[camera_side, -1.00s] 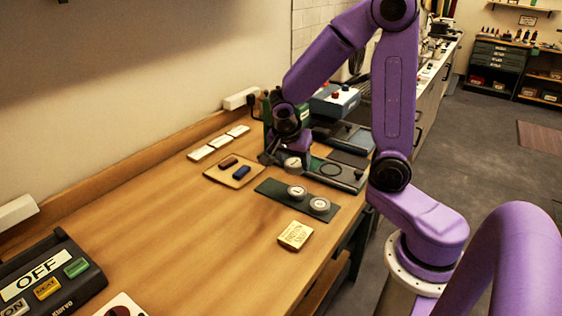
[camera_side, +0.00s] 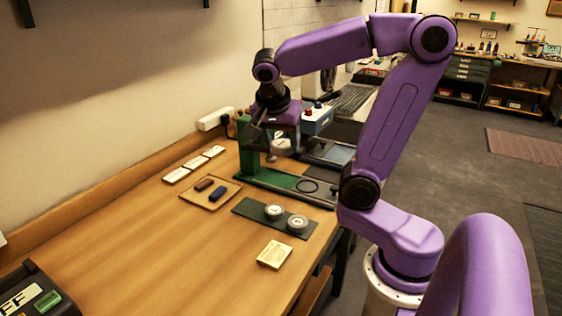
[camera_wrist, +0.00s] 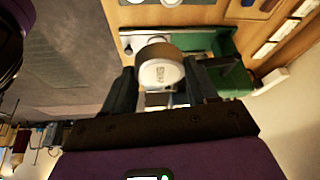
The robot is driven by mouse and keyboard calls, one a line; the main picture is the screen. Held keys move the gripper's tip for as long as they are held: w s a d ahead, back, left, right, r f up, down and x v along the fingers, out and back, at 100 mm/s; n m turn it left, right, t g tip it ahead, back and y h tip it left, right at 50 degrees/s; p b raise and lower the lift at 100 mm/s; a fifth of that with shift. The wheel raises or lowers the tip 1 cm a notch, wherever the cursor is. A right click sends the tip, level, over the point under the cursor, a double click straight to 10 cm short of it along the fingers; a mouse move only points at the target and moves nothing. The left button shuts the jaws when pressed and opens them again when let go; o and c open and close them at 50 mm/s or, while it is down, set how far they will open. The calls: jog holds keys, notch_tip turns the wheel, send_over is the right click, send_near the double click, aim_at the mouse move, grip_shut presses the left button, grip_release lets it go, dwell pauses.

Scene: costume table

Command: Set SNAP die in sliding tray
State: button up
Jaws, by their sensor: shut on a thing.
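My gripper (camera_side: 280,138) is shut on a round, pale SNAP die (camera_wrist: 161,72) and holds it up in the air beside the green press. In the wrist view the die sits between my two dark fingers, its small lettering upside down and hard to read. The die also shows in the side view (camera_side: 281,146). The sliding tray (camera_side: 308,186), a dark plate with a ring-shaped seat, lies below and to the right, on the green press base. The ring looks empty.
Two other round dies (camera_side: 274,211) (camera_side: 297,223) stand on a dark strip (camera_side: 247,207) in front. A wooden tray (camera_side: 225,187) holds a red and a blue piece. A yellowish block (camera_side: 274,254) lies near the table edge. White cards (camera_side: 195,162) line the back.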

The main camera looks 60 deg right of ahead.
jog(key=shift+d+r, duration=0.1)
jog(key=shift+r, duration=0.15)
jog(key=shift+w+d+f+n+t, duration=0.15)
jog(key=shift+d+f+n+t, duration=0.15)
jog(key=shift+n, duration=0.3)
jog(key=shift+w+d+f+n+t, duration=0.1)
jog(key=shift+w+d+n+t, duration=0.1)
jog(key=shift+d+n, duration=0.3)
jog(key=d+n+t+y, duration=0.35)
jog(key=d+n, duration=0.95)
jog(key=d, duration=0.5)
jog(key=shift+g+y, duration=0.35)
jog(key=shift+y, duration=0.1)
jog(key=shift+w+f, duration=0.15)
jog(key=shift+f, duration=10.05)
jog(key=shift+f, duration=0.5)
jog(key=o, duration=1)
